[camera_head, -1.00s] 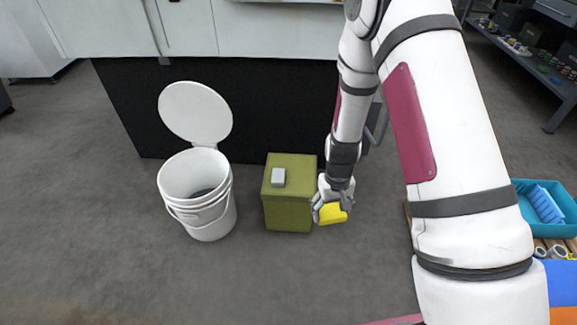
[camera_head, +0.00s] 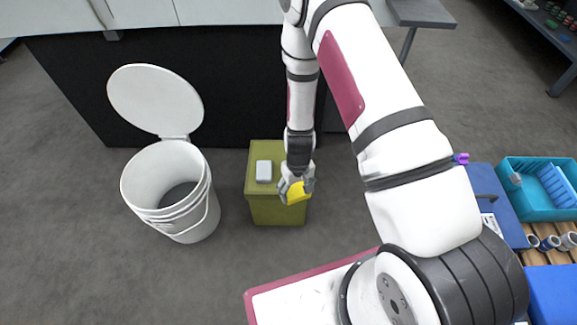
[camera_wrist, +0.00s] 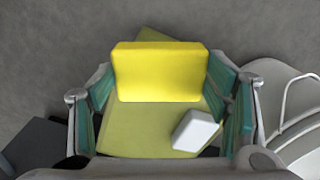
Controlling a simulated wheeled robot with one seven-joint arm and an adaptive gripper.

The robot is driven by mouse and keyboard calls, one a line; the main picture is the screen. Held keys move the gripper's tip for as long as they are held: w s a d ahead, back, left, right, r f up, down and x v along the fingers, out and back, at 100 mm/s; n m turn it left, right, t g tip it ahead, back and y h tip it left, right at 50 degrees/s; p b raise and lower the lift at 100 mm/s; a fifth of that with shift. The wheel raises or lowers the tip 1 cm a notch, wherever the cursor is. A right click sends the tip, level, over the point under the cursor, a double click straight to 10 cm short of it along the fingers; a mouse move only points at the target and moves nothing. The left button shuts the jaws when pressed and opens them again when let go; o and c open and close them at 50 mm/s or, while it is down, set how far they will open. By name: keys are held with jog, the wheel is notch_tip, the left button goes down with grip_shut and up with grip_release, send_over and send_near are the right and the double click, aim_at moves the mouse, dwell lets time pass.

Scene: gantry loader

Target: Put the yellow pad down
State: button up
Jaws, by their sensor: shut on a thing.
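The yellow pad (camera_head: 297,192) is held in my gripper (camera_head: 296,186), at the right front edge of an olive-green box in the head view. In the wrist view the yellow pad (camera_wrist: 157,72) sits between the two teal-lined fingers of my gripper (camera_wrist: 160,85), which is shut on it. The green box (camera_head: 277,210) stands on the floor, and its top (camera_wrist: 150,125) shows below the pad in the wrist view. I cannot tell whether the pad touches the box.
A small white block (camera_head: 263,171) lies on the green box, also seen in the wrist view (camera_wrist: 194,130). A white bucket (camera_head: 190,215) with its lid (camera_head: 155,98) raised stands to the left. A blue bin (camera_head: 537,205) is at the right. Grey floor is clear in front.

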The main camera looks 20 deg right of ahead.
jog(key=w+b, duration=0.1)
jog(key=w, duration=0.3)
jog(key=w+d+b, duration=0.1)
jog(key=w, duration=0.3)
jog(key=w+f+b, duration=0.1)
jog(key=w, duration=0.3)
jog(key=shift+d+f, duration=0.1)
jog(key=shift+d, duration=0.3)
jog(key=shift+f+b, duration=0.9)
jog(key=shift+f, duration=0.8)
jog(key=shift+f, duration=0.2)
jog(key=o, duration=0.9)
jog(key=shift+r, duration=0.1)
